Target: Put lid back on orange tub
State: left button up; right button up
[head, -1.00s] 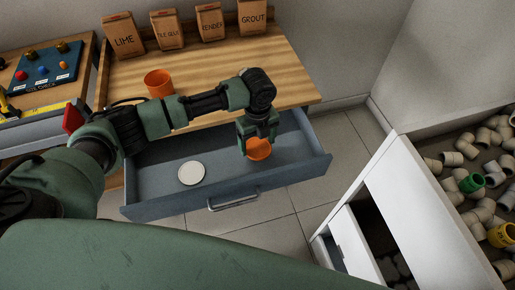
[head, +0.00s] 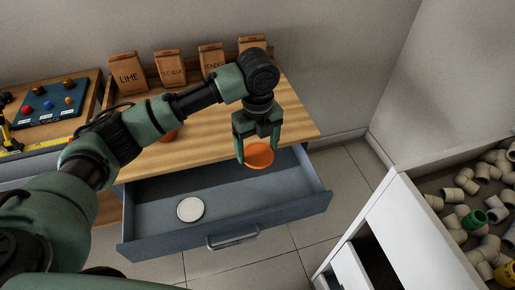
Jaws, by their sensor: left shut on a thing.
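My left gripper (head: 258,158) is shut on an orange lid (head: 259,155), a round disc held tilted above the right part of the open drawer. The orange tub (head: 167,136) stands on the wooden bench top to the left. My left arm hides most of the tub, and only a small part of it shows below the arm. My right gripper is not in view.
The open grey drawer (head: 265,197) holds a white disc (head: 190,209). Several brown bags, one being the LIME bag (head: 128,74), stand along the bench's back. A white bin unit (head: 410,215) with pipe fittings stands at right.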

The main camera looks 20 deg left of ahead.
aim_at(247, 158)
pick_arm(q)
jog(key=n, duration=0.1)
jog(key=r+n, duration=0.1)
jog(key=n, duration=0.1)
jog(key=shift+s+a+r+n, duration=0.15)
jog(key=shift+s+a+n, duration=0.05)
jog(key=shift+a+n, duration=0.1)
jog(key=r+n, duration=0.1)
jog(key=n, duration=0.2)
jog(key=s+a+r+n, duration=0.1)
jog(key=n, duration=0.2)
jog(key=s+r+n, duration=0.1)
jog(key=n, duration=0.2)
jog(key=shift+a+n, duration=0.15)
jog(key=shift+n, duration=0.15)
jog(key=s+r+n, duration=0.1)
jog(key=n, duration=0.3)
jog(key=s+a+r+n, duration=0.1)
jog(key=n, duration=0.4)
jog(key=s+r+n, duration=0.1)
jog(key=s+n, duration=0.1)
jog(key=n, duration=0.2)
jog(key=shift+a+r+n, duration=0.1)
jog(key=shift+a+n, duration=0.3)
jog(key=shift+a, duration=0.1)
